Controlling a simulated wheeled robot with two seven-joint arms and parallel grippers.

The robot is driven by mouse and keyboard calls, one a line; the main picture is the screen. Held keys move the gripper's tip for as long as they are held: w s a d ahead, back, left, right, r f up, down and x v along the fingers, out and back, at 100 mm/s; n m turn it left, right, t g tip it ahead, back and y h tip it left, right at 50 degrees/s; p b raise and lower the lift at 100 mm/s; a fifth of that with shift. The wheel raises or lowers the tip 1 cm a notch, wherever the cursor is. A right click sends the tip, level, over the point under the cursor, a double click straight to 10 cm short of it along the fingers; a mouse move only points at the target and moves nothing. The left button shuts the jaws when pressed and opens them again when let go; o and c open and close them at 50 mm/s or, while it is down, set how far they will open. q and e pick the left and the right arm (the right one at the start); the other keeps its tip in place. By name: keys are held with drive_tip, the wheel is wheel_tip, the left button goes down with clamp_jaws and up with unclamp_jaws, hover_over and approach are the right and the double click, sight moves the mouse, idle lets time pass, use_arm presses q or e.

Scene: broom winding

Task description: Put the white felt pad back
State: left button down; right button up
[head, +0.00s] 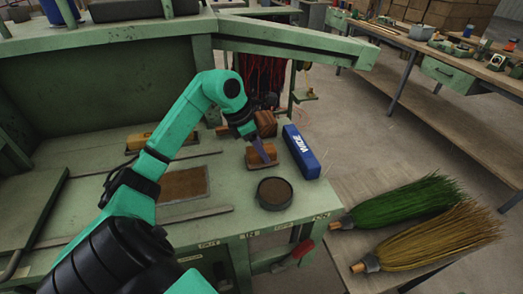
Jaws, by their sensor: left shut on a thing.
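I cannot make out a white felt pad in the head view. My left arm reaches over the green bench, and its gripper (258,150) points down at a small brown block (267,160) near the bench's right side. The gripper is shut on this block, which is at or just above the bench top; I cannot tell which. The fingertips are small and partly hidden. A second brown block (266,122) is just behind the gripper. My right gripper is out of view.
A blue box (301,152) stands right of the gripper, and a round dark tin (274,193) in front. A brown mat (183,185) and metal strips lie to the left. A green broom (405,201) and a yellow broom (440,237) lie on a lower surface at right.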

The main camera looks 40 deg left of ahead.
use_arm(q)
drive_tip(key=shift+w+f, duration=0.1)
drive_tip(key=shift+f, duration=0.25)
drive_tip(key=shift+c, duration=1.3)
unclamp_jaws()
drive_tip(key=shift+r, duration=0.1)
drive_tip(key=shift+r, duration=0.25)
drive_tip(key=shift+a+r, duration=0.15)
drive_tip(key=shift+r, duration=0.1)
drive_tip(key=v, duration=1.1)
drive_tip(key=shift+b, duration=0.3)
drive_tip(key=shift+r, duration=0.15)
